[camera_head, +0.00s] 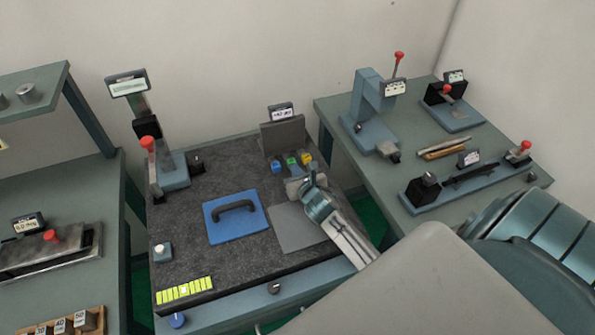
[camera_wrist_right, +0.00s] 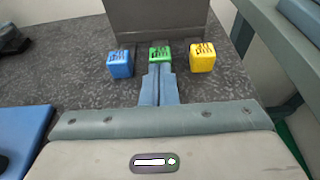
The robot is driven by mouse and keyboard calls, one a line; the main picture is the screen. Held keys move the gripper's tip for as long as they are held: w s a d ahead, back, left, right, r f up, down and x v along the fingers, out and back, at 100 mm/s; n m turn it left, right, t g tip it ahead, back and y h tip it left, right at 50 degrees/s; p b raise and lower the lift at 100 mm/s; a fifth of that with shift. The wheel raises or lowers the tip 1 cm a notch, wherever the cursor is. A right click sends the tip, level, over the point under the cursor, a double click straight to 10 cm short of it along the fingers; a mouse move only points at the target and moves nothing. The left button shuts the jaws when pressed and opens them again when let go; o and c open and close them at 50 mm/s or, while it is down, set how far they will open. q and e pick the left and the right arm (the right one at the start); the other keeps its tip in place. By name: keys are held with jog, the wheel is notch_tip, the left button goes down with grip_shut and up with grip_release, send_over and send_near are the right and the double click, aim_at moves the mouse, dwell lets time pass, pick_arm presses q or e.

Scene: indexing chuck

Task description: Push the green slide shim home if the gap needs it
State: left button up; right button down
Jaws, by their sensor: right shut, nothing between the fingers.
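The green slide shim (camera_head: 291,160) sits between a blue shim (camera_head: 276,167) and a yellow shim (camera_head: 307,158), in front of an upright grey plate (camera_head: 283,136). In the right wrist view the green shim (camera_wrist_right: 160,52) is in the middle, with the blue one (camera_wrist_right: 120,64) to its left and the yellow one (camera_wrist_right: 202,57) to its right. My right gripper (camera_head: 298,176) is shut and empty, its fingertips (camera_wrist_right: 158,68) right at the near face of the green shim. I cannot tell whether they touch. My left gripper is not in view.
A small display (camera_head: 282,113) tops the grey plate; its reading is too small to read. A blue plate with a black handle (camera_head: 236,216) lies left on the dark surface, near a grey mat (camera_head: 296,232). A red-knobbed stand (camera_head: 150,165) is at the left.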

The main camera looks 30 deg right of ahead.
aim_at(291, 159)
jog(key=shift+w+r, duration=0.1)
jog(key=shift+w, duration=0.1)
jog(key=w+p, duration=0.1)
jog(key=w, duration=0.1)
jog(key=w+d+p, duration=0.1)
jog(key=w+p, duration=0.1)
jog(key=shift+w+d, duration=0.15)
jog(key=shift+w, duration=0.15)
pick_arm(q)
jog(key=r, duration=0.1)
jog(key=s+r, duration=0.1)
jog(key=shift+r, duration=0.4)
pick_arm(e)
jog(key=shift+r, duration=0.1)
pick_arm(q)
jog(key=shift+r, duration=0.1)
